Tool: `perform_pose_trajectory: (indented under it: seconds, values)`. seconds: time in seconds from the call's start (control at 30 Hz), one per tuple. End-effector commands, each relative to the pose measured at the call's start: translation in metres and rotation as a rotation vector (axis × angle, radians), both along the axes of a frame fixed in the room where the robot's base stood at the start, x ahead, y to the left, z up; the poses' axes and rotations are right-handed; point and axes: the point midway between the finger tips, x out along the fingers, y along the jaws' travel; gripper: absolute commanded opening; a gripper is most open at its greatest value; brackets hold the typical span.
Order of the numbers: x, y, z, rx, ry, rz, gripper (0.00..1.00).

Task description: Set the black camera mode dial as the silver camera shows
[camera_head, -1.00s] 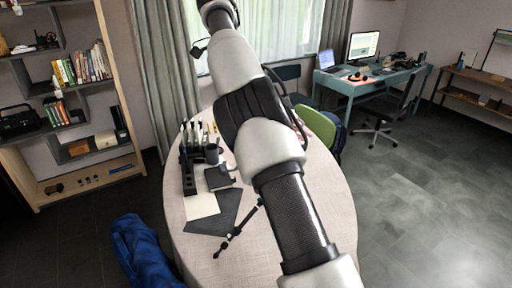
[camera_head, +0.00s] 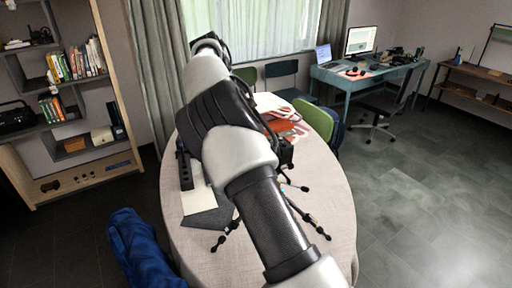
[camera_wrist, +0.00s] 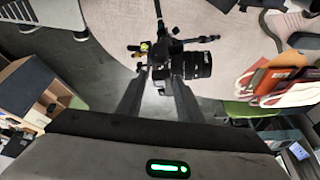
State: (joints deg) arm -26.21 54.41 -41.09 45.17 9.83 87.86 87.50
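In the wrist view a black camera (camera_wrist: 190,64) with a large ribbed lens pointing right sits just beyond my fingertips, with tripod legs around it. My gripper (camera_wrist: 160,76) is open, its two dark fingers apart at the camera's near side. I cannot tell whether they touch it. A small yellow-green detail shows at the camera's left end. The mode dial cannot be made out. In the head view my arm hides most of the camera and my gripper. Tripod legs (camera_head: 311,219) show on the round table (camera_head: 325,185). I cannot identify a silver camera in either view.
The table's right front is clear.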

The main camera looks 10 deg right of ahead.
Motion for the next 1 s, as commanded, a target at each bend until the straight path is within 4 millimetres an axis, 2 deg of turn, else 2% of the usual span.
perform_pose_trajectory:
  seconds: [0.03,0.2,0.4,0.8,1.0]
  values:
    - [-0.001,-0.005,-0.012,0.000,0.004,-0.003,0.33]
    - [-0.001,-0.018,-0.041,-0.001,0.003,-0.002,0.33]
    - [0.000,-0.027,-0.063,-0.001,0.002,-0.001,0.33]
    - [0.000,-0.029,-0.069,-0.001,0.000,0.000,0.33]
    - [0.000,-0.029,-0.069,-0.001,0.000,0.000,0.00]
